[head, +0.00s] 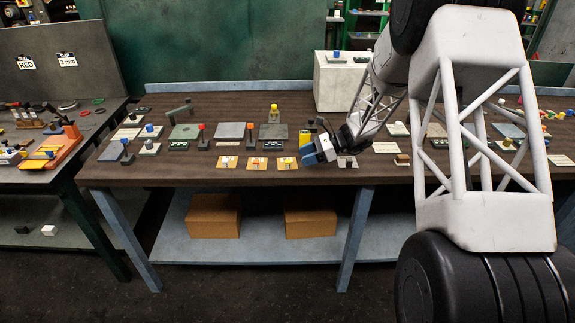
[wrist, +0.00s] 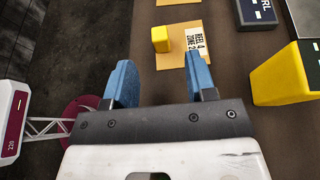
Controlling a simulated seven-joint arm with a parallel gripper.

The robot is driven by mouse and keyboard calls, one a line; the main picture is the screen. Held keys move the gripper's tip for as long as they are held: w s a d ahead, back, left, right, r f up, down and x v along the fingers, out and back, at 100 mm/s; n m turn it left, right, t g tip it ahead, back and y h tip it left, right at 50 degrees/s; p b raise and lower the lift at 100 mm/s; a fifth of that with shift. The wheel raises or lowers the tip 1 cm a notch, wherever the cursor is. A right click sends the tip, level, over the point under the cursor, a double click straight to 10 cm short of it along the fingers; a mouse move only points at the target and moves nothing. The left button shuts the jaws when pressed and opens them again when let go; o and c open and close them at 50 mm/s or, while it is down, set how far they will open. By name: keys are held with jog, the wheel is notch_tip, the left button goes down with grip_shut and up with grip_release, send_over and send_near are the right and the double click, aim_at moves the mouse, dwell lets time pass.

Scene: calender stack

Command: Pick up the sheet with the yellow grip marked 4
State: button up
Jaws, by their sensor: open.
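A tan-yellow sheet (wrist: 172,60) lies flat on the dark table, with a small yellow block grip (wrist: 160,39) on it and a printed label reading "REEL 4" and a second line. In the head view I take it to be the rightmost of three orange-yellow sheets (head: 294,168) in the front row. My gripper (wrist: 158,68) is open and empty, its two blue fingers either side of the grip's line in the wrist view, the grip showing just beyond their tips. In the head view my gripper (head: 308,157) is beside the sheet's right side. I cannot tell its height above the table.
A tall yellow block (wrist: 283,79) stands right of the fingers in the wrist view, and a dark labelled block (wrist: 256,12) is beyond it. Another tan sheet (wrist: 176,2) lies past the first. The table's front edge and floor (wrist: 60,50) are at left.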

aim_at(291, 167)
jog(key=shift+a+f, duration=0.15)
jog(key=shift+a, duration=0.15)
jog(key=shift+a, duration=0.15)
jog(key=shift+x, duration=2.5)
jog(key=shift+c, duration=0.5)
grip_shut()
